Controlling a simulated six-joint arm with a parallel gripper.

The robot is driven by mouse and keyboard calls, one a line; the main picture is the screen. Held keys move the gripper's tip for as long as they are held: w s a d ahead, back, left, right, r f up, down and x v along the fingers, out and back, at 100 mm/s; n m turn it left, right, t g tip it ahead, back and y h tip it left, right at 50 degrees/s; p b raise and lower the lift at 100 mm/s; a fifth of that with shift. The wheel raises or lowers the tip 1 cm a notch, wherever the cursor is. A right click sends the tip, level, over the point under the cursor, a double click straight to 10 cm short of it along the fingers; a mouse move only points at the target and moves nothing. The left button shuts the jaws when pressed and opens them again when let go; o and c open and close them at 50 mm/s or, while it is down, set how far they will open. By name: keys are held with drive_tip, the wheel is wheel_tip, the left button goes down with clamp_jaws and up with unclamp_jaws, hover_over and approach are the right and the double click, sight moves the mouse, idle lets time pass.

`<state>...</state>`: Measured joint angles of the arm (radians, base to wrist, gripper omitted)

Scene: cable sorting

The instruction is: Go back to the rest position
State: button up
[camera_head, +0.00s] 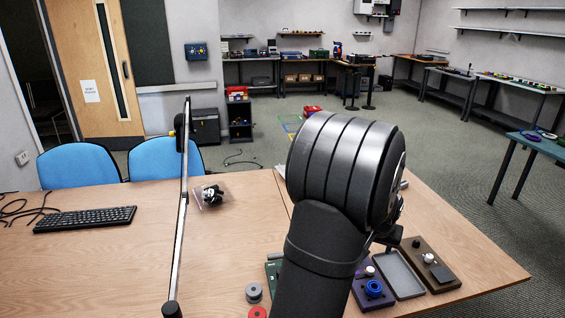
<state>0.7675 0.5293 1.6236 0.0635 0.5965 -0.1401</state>
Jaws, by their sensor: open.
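My arm rises from the bottom middle, and its large dark ribbed joint fills the centre of the view. My gripper (385,237) shows only in part at the right behind this joint, above the back of the trays, and its jaws are open. I see no cable held in it.
The wooden table (130,270) carries a keyboard (85,219), a clear bag with dark parts (211,195), a grey spool (254,292) and a red spool (257,312). A thin upright pole (182,210) stands left of my arm. Blue chairs (80,163) stand behind the table.

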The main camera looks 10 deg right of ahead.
drive_tip(key=x, duration=1.7)
drive_tip(key=shift+f, duration=0.2)
